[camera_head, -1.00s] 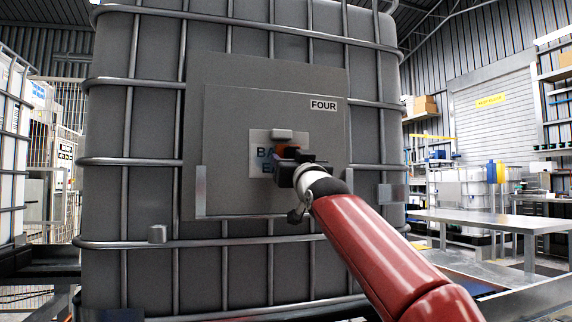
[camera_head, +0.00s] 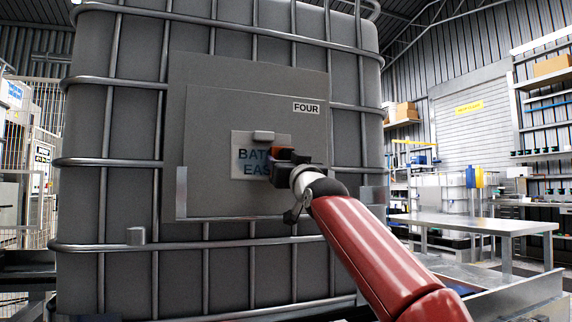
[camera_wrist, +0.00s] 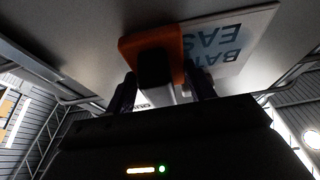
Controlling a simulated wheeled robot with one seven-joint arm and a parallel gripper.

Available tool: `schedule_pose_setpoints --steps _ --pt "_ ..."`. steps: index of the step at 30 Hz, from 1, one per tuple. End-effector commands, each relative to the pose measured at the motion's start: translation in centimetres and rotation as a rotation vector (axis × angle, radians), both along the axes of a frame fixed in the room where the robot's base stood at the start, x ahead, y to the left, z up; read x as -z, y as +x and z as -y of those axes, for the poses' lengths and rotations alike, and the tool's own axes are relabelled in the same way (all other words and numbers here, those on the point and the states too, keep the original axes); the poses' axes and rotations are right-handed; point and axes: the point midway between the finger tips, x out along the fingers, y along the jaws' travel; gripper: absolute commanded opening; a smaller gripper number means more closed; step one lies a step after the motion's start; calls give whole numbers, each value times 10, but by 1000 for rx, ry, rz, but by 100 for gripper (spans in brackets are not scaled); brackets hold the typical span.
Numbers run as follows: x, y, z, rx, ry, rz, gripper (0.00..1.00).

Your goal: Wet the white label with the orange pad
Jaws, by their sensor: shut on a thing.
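The white label (camera_head: 247,141) with dark lettering, partly readable as "BAT" and "EAS", is on a grey plate on the front of a caged grey tank. My gripper (camera_head: 284,160) is at the label's right part and hides some of its lettering. In the wrist view my gripper (camera_wrist: 160,88) is shut on the orange pad (camera_wrist: 150,45), which has a dark block in its middle. The pad is close to the label (camera_wrist: 238,45); I cannot tell whether they touch. In the head view the pad is mostly hidden by my gripper.
The grey plate (camera_head: 215,110) carries a small "FOUR" tag (camera_head: 306,108) at its upper right. Metal cage bars (camera_head: 110,163) cross the tank. A metal table (camera_head: 470,222) stands at the right.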

Motion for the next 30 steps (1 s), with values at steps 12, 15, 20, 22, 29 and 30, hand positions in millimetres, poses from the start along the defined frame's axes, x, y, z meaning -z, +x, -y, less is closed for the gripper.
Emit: schedule_pose_setpoints --steps 12,15,20,22,29,30 --pt "2 -4 2 1 0 2 30" --pt "3 -12 4 1 0 3 30" --pt "3 -24 7 1 0 2 30" --pt "3 -30 9 0 1 2 30" --pt "3 -47 14 1 1 2 30" --pt "3 -50 15 1 1 1 30"
